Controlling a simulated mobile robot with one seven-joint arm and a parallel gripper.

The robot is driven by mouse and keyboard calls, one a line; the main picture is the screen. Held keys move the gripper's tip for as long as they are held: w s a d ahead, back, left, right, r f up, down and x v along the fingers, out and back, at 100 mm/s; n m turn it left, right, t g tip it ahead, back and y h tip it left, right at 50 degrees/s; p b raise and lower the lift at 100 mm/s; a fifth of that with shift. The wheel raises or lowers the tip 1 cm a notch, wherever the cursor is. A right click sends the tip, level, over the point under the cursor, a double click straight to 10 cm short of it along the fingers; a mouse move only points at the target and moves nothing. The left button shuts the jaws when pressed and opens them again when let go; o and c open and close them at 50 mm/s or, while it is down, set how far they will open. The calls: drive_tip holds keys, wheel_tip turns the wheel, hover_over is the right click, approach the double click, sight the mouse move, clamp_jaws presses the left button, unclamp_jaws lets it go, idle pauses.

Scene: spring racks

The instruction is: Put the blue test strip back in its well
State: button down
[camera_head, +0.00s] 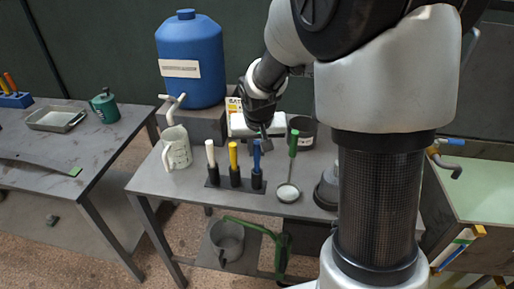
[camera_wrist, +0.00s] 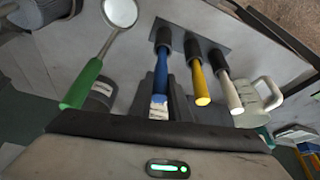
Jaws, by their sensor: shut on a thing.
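The blue test strip (camera_head: 256,155) stands upright at the right end of a dark rack with three black wells. Its lower end meets the right-hand black well (camera_head: 257,181); how deep it sits is hard to tell. In the wrist view the blue strip (camera_wrist: 161,75) runs from the black well (camera_wrist: 164,33) to a pale-marked end between my fingers. My gripper (camera_wrist: 160,98) is shut on the strip near its upper end; in the head view my gripper (camera_head: 264,138) is at its top. A yellow strip (camera_head: 233,156) and a white strip (camera_head: 211,155) stand in the other wells.
A green-handled tool with a round pale end (camera_head: 288,192) stands close right of the rack. A white jug (camera_head: 176,148) is to the left, a dark pot (camera_head: 301,131) behind. A blue water container (camera_head: 190,60) stands at the back. The bench front is clear.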

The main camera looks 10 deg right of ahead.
drive_tip(key=shift+f+b, duration=0.6)
drive_tip(key=shift+f, duration=0.25)
drive_tip(key=c, duration=1.6)
unclamp_jaws()
drive_tip(key=shift+r, duration=0.15)
drive_tip(key=p+v, duration=0.1)
drive_tip(key=v, duration=1.6)
drive_tip(key=shift+r+p, duration=0.15)
drive_tip(key=shift+p, duration=0.25)
